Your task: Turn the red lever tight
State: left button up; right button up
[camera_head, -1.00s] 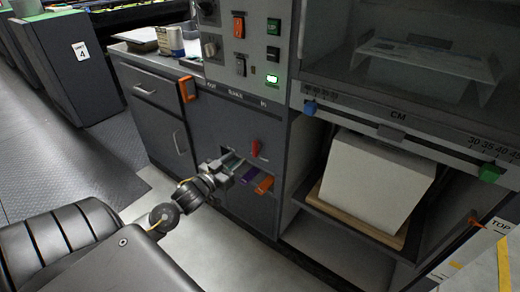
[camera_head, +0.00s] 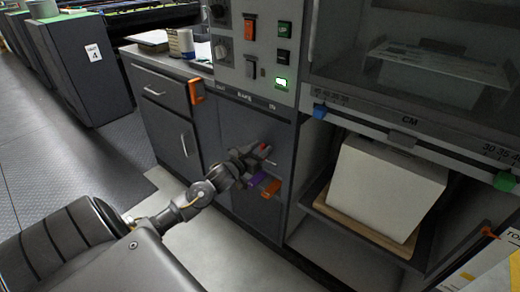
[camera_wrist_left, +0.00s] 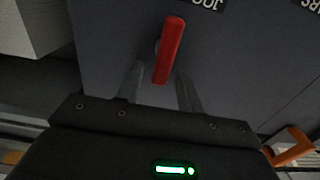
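The red lever (camera_head: 263,147) is on the dark front panel of the machine. In the head view most of it is hidden by my left gripper (camera_head: 257,155), which is at it. In the left wrist view the red lever (camera_wrist_left: 169,50) shows almost whole, slightly tilted. There the two fingers of my left gripper (camera_wrist_left: 160,72) are apart, one on each side of the lever's lower part, with gaps visible. I cannot tell how deep the lever sits between them. My right gripper is in neither view.
An orange handle (camera_head: 196,91) is up on the left. A switch panel (camera_head: 264,40) is above. A white paper stack (camera_head: 385,188) stands in the bay on the right. Floor (camera_head: 60,180) is open at left.

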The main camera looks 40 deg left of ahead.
pick_arm(q)
grip_shut()
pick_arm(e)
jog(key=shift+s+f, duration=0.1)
